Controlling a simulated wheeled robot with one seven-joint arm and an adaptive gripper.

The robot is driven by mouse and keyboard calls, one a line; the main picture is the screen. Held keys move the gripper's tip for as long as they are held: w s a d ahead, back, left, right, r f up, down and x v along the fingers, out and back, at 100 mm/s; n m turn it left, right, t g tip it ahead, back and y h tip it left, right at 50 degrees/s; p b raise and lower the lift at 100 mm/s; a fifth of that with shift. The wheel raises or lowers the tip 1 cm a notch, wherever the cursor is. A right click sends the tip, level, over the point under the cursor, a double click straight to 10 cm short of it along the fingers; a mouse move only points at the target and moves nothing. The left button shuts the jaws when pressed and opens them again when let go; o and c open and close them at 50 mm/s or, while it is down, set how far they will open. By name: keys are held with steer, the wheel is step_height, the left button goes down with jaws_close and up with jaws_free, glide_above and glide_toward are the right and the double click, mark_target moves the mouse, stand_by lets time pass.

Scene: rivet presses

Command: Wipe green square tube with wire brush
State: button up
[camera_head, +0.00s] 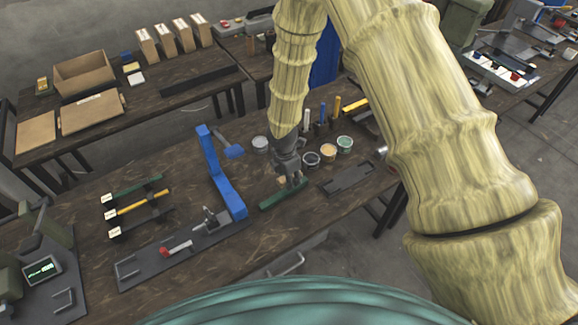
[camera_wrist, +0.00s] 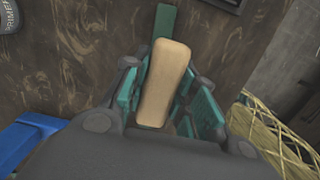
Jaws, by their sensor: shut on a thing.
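My gripper (camera_head: 291,180) points down over the middle of the wooden table and is shut on a tan wooden block, seemingly the wire brush. In the wrist view the block (camera_wrist: 164,82) sits between the teal finger pads of my gripper (camera_wrist: 165,92); its bristles are hidden. A green square tube (camera_head: 284,196) lies on the table directly under my gripper. Its far end (camera_wrist: 165,20) shows beyond the block in the wrist view. The brush is over the tube; I cannot tell whether they touch. Another green bar (camera_head: 138,188) lies on the rack at left.
A dark flat fixture (camera_head: 347,179) lies to the right. A yellow bar (camera_head: 142,202) lies on the left rack.

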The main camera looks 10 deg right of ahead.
steer(key=shift+a+r+p, duration=0.1)
steer(key=shift+r+p, duration=1.3)
steer(key=shift+r, duration=0.9)
